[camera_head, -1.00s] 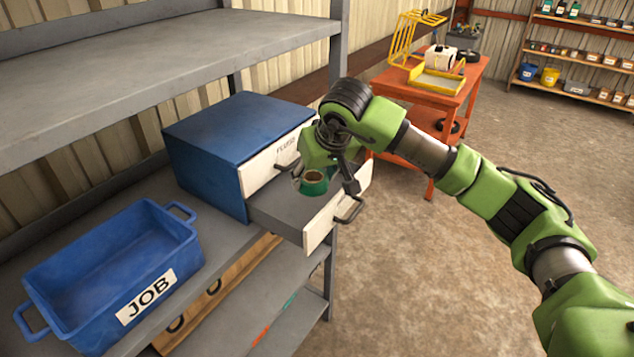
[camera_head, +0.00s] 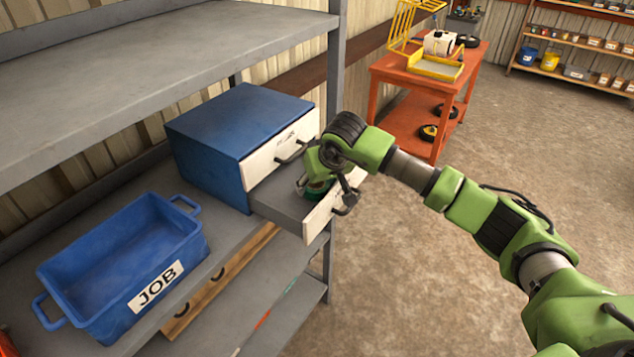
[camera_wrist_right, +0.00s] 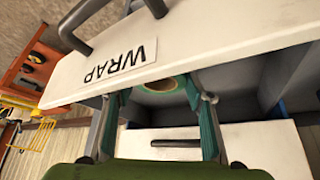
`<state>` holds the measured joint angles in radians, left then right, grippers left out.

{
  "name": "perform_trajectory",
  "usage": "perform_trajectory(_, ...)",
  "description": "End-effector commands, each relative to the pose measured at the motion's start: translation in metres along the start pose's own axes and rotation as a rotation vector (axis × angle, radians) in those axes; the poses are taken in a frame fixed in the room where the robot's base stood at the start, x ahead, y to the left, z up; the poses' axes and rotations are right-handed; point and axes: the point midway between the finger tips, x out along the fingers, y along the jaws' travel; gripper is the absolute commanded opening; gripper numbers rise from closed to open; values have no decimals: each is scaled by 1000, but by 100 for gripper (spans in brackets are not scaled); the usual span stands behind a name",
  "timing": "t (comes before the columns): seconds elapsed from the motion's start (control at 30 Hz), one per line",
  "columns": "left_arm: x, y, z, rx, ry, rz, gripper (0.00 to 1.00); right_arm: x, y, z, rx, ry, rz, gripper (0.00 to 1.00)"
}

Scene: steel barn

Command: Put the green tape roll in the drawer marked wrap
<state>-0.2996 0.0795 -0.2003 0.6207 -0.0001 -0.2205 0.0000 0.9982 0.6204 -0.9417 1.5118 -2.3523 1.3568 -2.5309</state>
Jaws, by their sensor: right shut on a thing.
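The drawer marked wrap (camera_head: 322,215) is pulled open, the lower one in a blue cabinet (camera_head: 228,135); its WRAP label shows upside down in the right wrist view (camera_wrist_right: 118,64). The green tape roll (camera_head: 317,191) is in my right gripper, inside or just over the open drawer behind its white front. My right gripper (camera_head: 322,186) points down and is shut on the roll. Whether the roll touches the drawer floor is hidden. My left gripper is not in view.
The upper drawer (camera_head: 282,150) with a black handle is closed. A blue JOB bin (camera_head: 125,262) stands left of the cabinet on the grey shelf (camera_head: 232,236). A grey upper shelf (camera_head: 150,65) hangs above. An orange cart (camera_head: 395,77) stands behind; the floor on the right is clear.

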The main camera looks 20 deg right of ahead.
Motion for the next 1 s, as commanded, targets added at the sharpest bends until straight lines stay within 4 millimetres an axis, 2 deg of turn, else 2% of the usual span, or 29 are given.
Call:
perform_trajectory(0.07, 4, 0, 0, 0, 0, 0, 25, 3, 0, 2, 0, 1, 0, 26)
perform_trajectory(0.1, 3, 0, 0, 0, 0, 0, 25, 2, 0, 1, 0, 1, 0, 55)
perform_trajectory(0.53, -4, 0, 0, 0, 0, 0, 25, -3, 0, -2, 0, -1, 0, 55)
perform_trajectory(0.57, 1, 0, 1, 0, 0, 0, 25, -5, 0, -1, 0, 2, 0, 55)
perform_trajectory(0.67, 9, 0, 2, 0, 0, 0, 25, -20, 0, -1, -1, 6, 0, 55)
perform_trajectory(1.0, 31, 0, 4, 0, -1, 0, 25, -92, 0, 0, -3, 5, 1, 55)
